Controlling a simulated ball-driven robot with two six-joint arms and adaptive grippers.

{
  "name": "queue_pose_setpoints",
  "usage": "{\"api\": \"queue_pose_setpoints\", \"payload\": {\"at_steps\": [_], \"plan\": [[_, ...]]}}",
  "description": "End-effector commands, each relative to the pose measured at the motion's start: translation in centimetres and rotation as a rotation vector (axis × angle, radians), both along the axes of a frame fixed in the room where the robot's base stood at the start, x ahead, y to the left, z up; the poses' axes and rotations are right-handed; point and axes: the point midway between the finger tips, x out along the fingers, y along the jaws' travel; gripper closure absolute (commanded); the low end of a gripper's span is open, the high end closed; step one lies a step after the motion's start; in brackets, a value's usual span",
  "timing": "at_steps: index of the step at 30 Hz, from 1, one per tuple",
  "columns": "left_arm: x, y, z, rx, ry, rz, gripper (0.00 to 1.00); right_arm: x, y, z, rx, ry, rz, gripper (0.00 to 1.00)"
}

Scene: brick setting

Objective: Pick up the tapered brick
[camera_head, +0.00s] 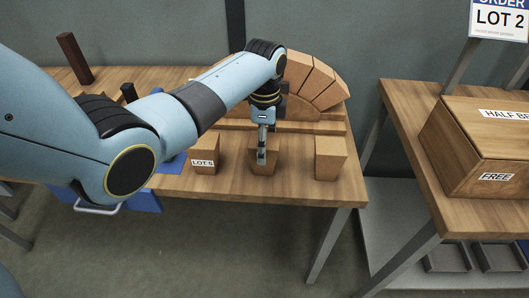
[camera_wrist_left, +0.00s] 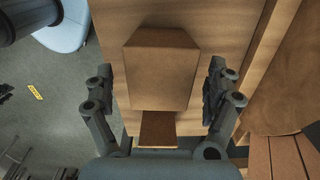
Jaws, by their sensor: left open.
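A tan tapered brick (camera_head: 257,170) stands at the front of the wooden table, in the middle of a row of three. My left gripper (camera_head: 263,150) points down over it and hides part of it. In the left wrist view the brick (camera_wrist_left: 160,68) lies between the two fingers of my left gripper (camera_wrist_left: 159,88). The fingers are open, with a visible gap on each side of the brick. A small brown face (camera_wrist_left: 157,130) shows just below it; I cannot tell what it belongs to. My right gripper is not in view.
A brick labelled LOT 5 (camera_head: 203,160) stands left of it, and another brick (camera_head: 329,158) stands right. Behind is an arch of bricks (camera_head: 318,83) with a wooden ledge (camera_head: 322,127). A dark brown block (camera_head: 75,58) stands back left. A box (camera_head: 485,145) sits on the right table.

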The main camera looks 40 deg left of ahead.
Motion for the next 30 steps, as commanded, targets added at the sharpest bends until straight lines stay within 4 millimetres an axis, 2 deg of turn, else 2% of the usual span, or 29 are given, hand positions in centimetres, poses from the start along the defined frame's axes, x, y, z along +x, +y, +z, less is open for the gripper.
{"api": "queue_pose_setpoints", "payload": {"at_steps": [2,18,26,30], "plan": [[0.01,-0.02,0.03,0.0,0.0,0.0,0.12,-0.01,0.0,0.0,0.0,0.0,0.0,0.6],[0.0,-0.01,0.06,0.0,0.0,0.0,0.82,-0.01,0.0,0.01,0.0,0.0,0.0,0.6],[0.07,0.0,0.19,0.0,-0.002,0.0,0.84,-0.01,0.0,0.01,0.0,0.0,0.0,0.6],[0.09,0.03,0.89,0.0,-0.002,0.0,0.84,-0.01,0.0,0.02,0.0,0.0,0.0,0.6]]}}
